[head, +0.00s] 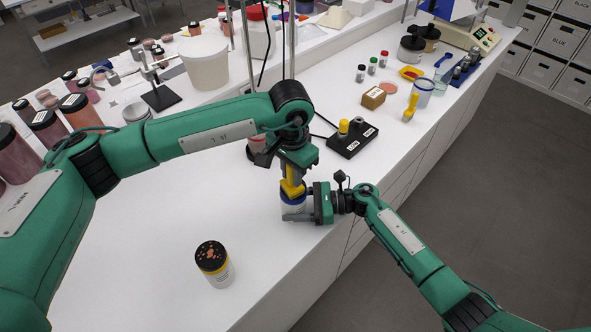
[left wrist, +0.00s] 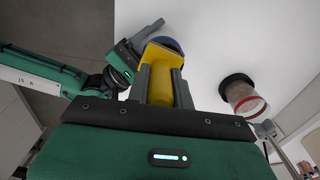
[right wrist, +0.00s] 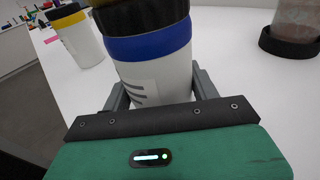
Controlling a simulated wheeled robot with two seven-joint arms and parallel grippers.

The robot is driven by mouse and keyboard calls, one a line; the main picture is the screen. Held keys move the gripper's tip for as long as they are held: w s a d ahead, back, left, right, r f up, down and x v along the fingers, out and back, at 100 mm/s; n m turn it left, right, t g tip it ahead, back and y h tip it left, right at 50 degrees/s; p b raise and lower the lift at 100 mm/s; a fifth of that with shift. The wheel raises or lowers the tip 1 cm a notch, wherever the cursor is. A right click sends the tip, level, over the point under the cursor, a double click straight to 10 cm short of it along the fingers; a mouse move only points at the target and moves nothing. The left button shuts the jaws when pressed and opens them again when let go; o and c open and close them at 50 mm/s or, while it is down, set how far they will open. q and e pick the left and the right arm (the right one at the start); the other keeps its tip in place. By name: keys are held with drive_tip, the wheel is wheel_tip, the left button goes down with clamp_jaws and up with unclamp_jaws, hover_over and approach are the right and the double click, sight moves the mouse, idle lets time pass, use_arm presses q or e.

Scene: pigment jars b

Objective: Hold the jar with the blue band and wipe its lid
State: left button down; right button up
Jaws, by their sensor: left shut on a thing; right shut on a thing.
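The blue-banded jar (head: 293,207) stands upright near the counter's front edge, with a white body and dark lid. My right gripper (right wrist: 160,90) is shut around its body, below the blue band (right wrist: 150,42). My left gripper (head: 292,172) is shut on a yellow tool (left wrist: 161,75), held just above the jar. The tool's lower end is at the lid; I cannot tell whether they touch. The tool and gripper hide most of the lid top, so any dirt there is not visible.
A yellow-banded jar (head: 214,268) with reddish specks on its black lid stands at the front left. A red-banded container (left wrist: 246,100) is close by. A black holder (head: 352,140) with a yellow-topped item stands behind. The counter's front edge is close to my right gripper.

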use_arm(q)
drive_tip(key=shift+w+a+f, duration=0.1)
drive_tip(key=shift+a, duration=0.3)
drive_tip(key=shift+w+a, duration=0.1)
drive_tip(key=shift+w, duration=0.2)
drive_tip(key=shift+w+d, duration=0.2)
drive_tip(key=shift+w, duration=0.3)
drive_tip(key=shift+r, duration=0.2)
drive_tip(key=shift+r, duration=0.1)
drive_tip(key=shift+s+d+r, duration=0.15)
drive_tip(key=shift+r, duration=0.65)
drive_tip(key=shift+s+d+r, duration=0.1)
drive_tip(key=shift+r, duration=0.75)
drive_tip(key=shift+s+d+r, duration=0.15)
drive_tip(key=shift+r, duration=0.65)
use_arm(e)
drive_tip(key=o, duration=1.3)
